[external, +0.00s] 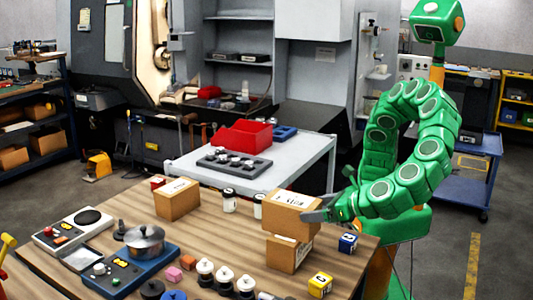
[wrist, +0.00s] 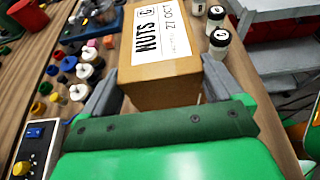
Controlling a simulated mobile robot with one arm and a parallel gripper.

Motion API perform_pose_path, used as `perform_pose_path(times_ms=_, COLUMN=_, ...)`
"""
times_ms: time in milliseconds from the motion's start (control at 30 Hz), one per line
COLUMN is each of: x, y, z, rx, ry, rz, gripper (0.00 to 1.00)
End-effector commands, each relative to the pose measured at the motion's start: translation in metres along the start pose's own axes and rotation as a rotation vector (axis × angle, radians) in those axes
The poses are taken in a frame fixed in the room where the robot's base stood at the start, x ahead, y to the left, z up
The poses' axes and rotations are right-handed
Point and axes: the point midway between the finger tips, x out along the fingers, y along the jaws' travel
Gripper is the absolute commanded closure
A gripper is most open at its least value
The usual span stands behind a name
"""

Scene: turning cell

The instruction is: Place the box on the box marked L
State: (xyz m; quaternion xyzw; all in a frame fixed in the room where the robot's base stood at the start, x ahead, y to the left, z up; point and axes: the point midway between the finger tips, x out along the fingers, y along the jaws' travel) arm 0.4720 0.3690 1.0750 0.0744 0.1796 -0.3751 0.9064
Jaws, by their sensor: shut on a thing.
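My gripper (external: 318,212) is shut on a brown cardboard box (external: 288,222), with one grey finger on each side. In the wrist view the held box (wrist: 165,72) has a white label reading "NUTS". In the external view it is level, directly over a second cardboard box (external: 284,254) on the wooden table. I cannot tell if the two boxes touch. The lower box has a partly covered white label, and no L can be read on it. A third cardboard box (external: 177,203) with a white top label stands at the table's back left.
White knobbed parts (external: 205,272), a pot (external: 145,241) and control panels fill the front left. A grey table with a red bin (external: 242,134) stands behind.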

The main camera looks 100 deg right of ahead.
Motion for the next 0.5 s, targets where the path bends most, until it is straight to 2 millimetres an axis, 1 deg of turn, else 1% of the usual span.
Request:
perform_pose_path(times_ms=33, x=0.000, y=0.000, z=0.000, rx=0.000, ry=-0.002, rz=0.000, gripper=0.71)
perform_pose_path(times_ms=67, x=0.001, y=0.000, z=-0.001, rx=0.000, ry=0.000, rz=0.000, gripper=0.05)
perform_pose_path(times_ms=100, x=0.000, y=0.000, z=-0.001, rx=0.000, ry=0.000, rz=0.000, gripper=0.00)
perform_pose_path(times_ms=400, x=-0.001, y=0.000, z=0.002, rx=0.001, ry=0.001, rz=0.000, gripper=0.00)
perform_pose_path(times_ms=500, x=-0.010, y=0.001, z=0.001, rx=0.001, ry=0.000, rz=0.002, gripper=0.00)
